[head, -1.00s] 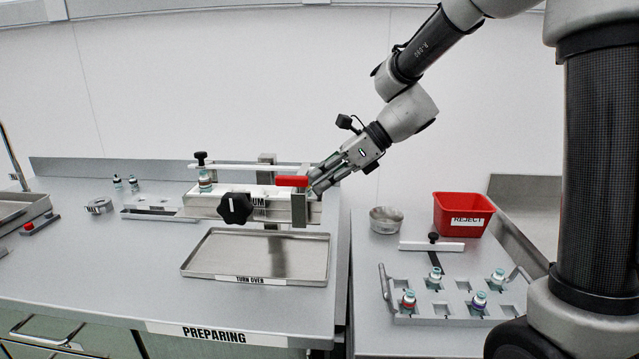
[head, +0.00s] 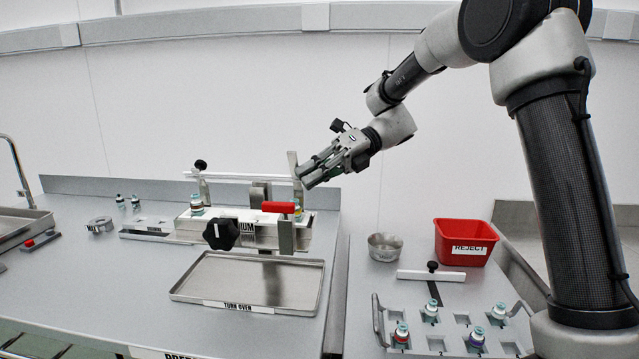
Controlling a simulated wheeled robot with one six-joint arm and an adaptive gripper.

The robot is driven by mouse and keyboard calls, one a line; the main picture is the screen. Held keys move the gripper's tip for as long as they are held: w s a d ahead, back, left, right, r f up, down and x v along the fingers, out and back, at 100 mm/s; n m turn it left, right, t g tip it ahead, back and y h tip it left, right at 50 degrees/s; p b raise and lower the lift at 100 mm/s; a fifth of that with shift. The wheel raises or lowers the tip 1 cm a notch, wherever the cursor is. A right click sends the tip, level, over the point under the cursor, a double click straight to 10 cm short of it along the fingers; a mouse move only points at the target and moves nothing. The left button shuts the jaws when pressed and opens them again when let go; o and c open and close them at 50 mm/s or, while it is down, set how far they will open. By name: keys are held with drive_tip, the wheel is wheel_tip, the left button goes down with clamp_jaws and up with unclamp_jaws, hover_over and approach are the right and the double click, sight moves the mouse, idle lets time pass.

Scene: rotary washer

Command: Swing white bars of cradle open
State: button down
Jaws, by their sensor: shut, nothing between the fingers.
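The cradle (head: 245,232) stands on the back of the bench, with a black knob (head: 221,234) in front and a red handle (head: 281,207) at its right. Its long white bar (head: 245,177) is raised level above and behind the cradle body, with a black knob at its left end and upright arms at both ends. Capped vials sit at the cradle's left (head: 197,206) and right (head: 297,213). My gripper (head: 305,182) is shut and empty, above the cradle's right end, beside the right upright arm. I cannot tell whether it touches that arm.
A metal tray (head: 250,305) lies in front of the cradle. To the right are a steel bowl (head: 384,247), a red reject bin (head: 464,242), and a vial rack (head: 450,338) with its own white bar (head: 431,276). Air above the bench's left side is clear.

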drive_tip(key=shift+w+d+r, duration=0.15)
drive_tip(key=shift+w+r, duration=0.2)
drive_tip(key=shift+w, duration=0.3)
drive_tip(key=shift+w+d+r, duration=0.1)
drive_tip(key=shift+w+r, duration=0.25)
drive_tip(key=shift+w, duration=0.35)
